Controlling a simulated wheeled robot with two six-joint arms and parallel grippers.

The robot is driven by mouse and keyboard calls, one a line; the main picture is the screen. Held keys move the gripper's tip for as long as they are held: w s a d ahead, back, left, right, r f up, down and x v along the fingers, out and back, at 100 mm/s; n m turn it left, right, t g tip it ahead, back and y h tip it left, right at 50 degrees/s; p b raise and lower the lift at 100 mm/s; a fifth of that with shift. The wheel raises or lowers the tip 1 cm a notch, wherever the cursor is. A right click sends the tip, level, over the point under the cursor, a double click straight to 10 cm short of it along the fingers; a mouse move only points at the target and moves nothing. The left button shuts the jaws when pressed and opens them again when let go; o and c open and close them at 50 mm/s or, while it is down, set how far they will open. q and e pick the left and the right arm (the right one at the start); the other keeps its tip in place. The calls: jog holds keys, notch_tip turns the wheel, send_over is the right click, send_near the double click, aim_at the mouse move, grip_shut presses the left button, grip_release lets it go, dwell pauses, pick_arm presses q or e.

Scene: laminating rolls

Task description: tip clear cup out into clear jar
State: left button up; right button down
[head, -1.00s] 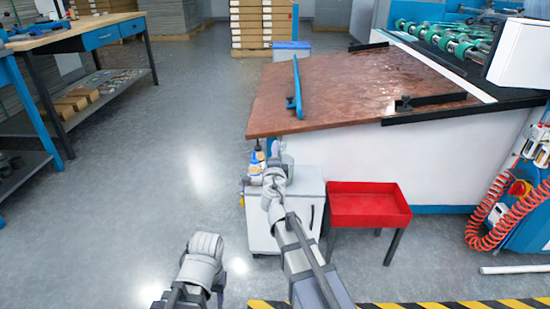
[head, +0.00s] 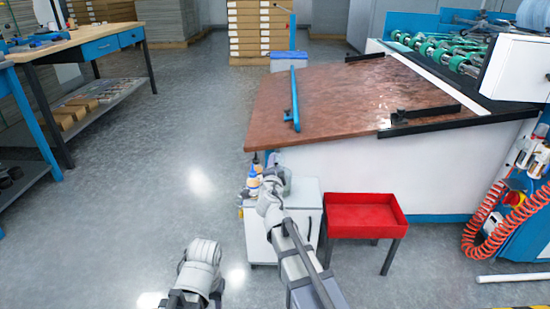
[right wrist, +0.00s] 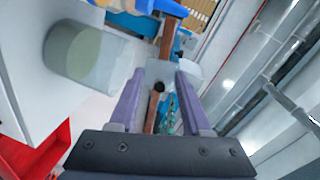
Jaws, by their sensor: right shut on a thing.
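My right gripper (right wrist: 161,78) is shut on the clear cup (right wrist: 160,71), a pale see-through thing between its two purple fingertips. The clear jar (right wrist: 88,55) is a large see-through cylinder at the left in the right wrist view, with a greenish-grey tone at one end. It is beside the gripper and apart from it. In the head view my right gripper (head: 279,178) is over the white cabinet; cup and jar are too small or hidden to make out there. My left arm shows at the bottom of the head view, but I see no left gripper fingers.
The white cabinet (head: 308,195) stands beside a red tray table (head: 366,212). Small bottles (head: 254,175) stand at the cabinet's left edge. The brown sloping machine table (head: 340,105) is behind. Grey floor (head: 150,190) is free at left.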

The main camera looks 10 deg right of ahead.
jog(key=shift+r+n+g+p, duration=0.3)
jog(key=shift+r+n+p, duration=0.1)
jog(key=shift+n+p, duration=0.2)
jog(key=shift+f, duration=0.15)
jog(key=shift+w+a+r+n+p, duration=0.1)
jog(key=shift+r+n+p, duration=0.1)
jog(key=shift+n+p, duration=0.2)
jog(key=a+r+n+g+h+p, duration=0.1)
jog(key=n+p, duration=0.1)
jog(key=n, duration=0.1)
jog(key=w+a+n+g+h+p, duration=0.1)
jog(key=n+g+h+p, duration=0.1)
jog(key=n, duration=0.1)
jog(key=w+a+r+n+g+h+p, duration=0.1)
jog(key=n+g+p, duration=0.1)
jog(key=n, duration=0.1)
jog(key=shift+w+r, duration=0.15)
jog(key=shift+r, duration=0.15)
notch_tip(320, 180, up, 44)
jog(key=p, duration=4.4)
